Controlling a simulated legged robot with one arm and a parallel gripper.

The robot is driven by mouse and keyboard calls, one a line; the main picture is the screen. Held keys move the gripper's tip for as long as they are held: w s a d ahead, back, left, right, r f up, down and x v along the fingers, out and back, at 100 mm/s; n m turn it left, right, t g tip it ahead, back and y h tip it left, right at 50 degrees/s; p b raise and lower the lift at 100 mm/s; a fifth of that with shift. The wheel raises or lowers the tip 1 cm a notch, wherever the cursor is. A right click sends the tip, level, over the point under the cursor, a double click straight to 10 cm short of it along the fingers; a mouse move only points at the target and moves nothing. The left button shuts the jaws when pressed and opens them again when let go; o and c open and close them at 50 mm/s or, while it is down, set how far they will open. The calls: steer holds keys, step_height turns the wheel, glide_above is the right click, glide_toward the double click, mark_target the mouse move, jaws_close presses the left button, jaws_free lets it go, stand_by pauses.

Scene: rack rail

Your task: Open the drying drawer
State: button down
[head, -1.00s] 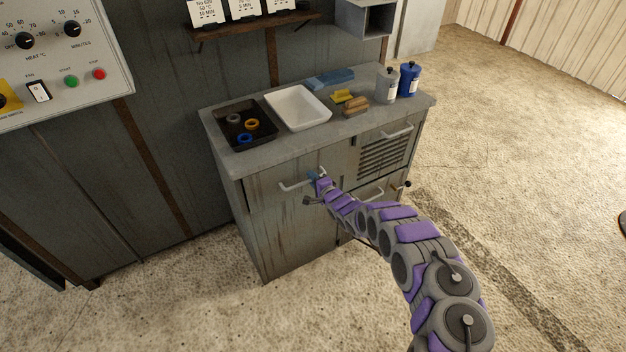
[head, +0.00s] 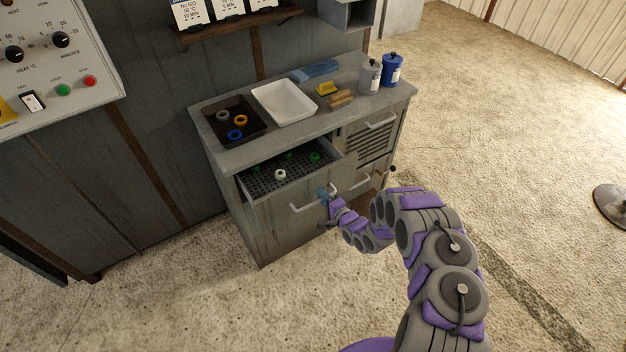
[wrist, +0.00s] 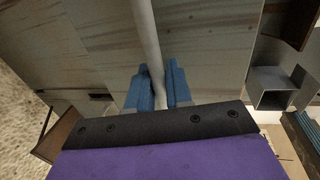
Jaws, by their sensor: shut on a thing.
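The drying drawer (head: 262,218) is the upper left drawer of the grey cabinet, and it is pulled part way out. Its perforated dark tray (head: 297,175) shows inside, with a white ring (head: 280,175) and several green rings on it. My gripper (head: 327,195) is shut on the right part of the drawer's pale bar handle (head: 305,208). In the wrist view, the blue fingers of my gripper (wrist: 158,88) close around the handle bar (wrist: 146,35). The drawer's far inner part is hidden under the worktop.
The worktop holds a black tray with rings (head: 226,133), a white basin (head: 284,103), a yellow sponge (head: 326,88) and two bottles, one grey (head: 370,77) and one blue (head: 392,70). A slatted door (head: 370,142) is at right. The floor in front is clear.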

steer(key=f+v, duration=0.1)
steer(key=v, duration=0.7)
steer(key=shift+s+d+f, duration=0.15)
steer(key=shift+s+f, duration=0.2)
steer(key=shift+f, duration=0.15)
steer(key=c, duration=1.2)
jaws_free()
steer(key=shift+w, duration=0.1)
steer(key=shift+r, duration=0.1)
steer(key=v, duration=1.7)
steer(key=shift+d+p, duration=0.15)
steer(key=shift+p, duration=0.2)
steer(key=shift+d, duration=0.1)
